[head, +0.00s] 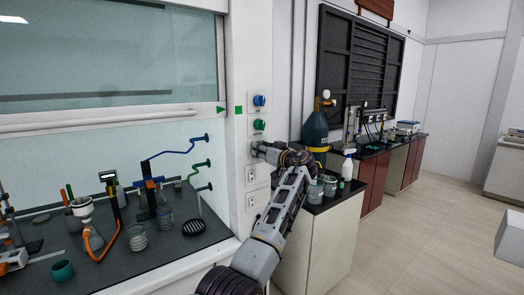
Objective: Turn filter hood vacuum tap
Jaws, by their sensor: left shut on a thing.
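A white panel (251,112) on the post at the right side of the fumehood carries a column of taps. A blue tap (259,100) is at the top and a green tap (259,125) is below it. My left gripper (259,148) is at the spot under the green tap, against the panel. It is shut on the vacuum tap there, which its fingers hide almost fully, so its turn angle cannot be told. My right gripper is not in view.
The fumehood sash (110,120) is partly raised.

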